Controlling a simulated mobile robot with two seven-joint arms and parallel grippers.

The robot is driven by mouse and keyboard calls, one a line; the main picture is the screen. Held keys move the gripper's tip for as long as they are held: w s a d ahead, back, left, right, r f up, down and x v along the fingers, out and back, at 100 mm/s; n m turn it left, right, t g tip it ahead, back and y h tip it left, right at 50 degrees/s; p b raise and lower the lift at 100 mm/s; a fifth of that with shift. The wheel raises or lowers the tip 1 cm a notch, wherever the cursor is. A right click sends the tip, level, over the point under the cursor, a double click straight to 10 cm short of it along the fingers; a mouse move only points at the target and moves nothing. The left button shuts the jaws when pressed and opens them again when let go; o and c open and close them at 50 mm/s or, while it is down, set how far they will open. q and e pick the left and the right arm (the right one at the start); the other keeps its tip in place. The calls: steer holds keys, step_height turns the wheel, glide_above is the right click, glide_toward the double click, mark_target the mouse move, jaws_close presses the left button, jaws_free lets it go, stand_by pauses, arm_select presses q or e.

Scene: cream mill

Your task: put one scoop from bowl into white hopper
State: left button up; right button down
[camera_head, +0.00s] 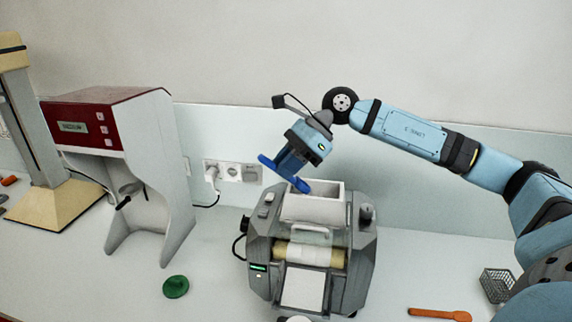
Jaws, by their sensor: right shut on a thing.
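The white hopper (325,210) is an open box on top of the grey roller mill (262,250), at the picture's middle. My right gripper (285,174) comes in from the right and points down, tilted, just above the hopper's back left corner. It is shut on what seems to be the scoop; bright blue parts show at its tip, but I cannot clearly tell finger from held thing. I cannot see any load or the hopper's contents. A pale round edge (295,319) shows at the bottom of the picture; I cannot tell whether it is the bowl. My left gripper is not in view.
A red-and-white machine (98,120) and a beige stand (50,205) are at the left. A green lid-like thing (175,287), an orange tool (440,314) and a wire basket (496,285) lie on the counter. Wall sockets (233,172) are behind. The counter right of the mill is mostly clear.

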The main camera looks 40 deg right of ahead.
steer(key=shift+r+p, duration=1.4)
steer(key=shift+r, duration=1.65)
steer(key=shift+f, duration=0.1)
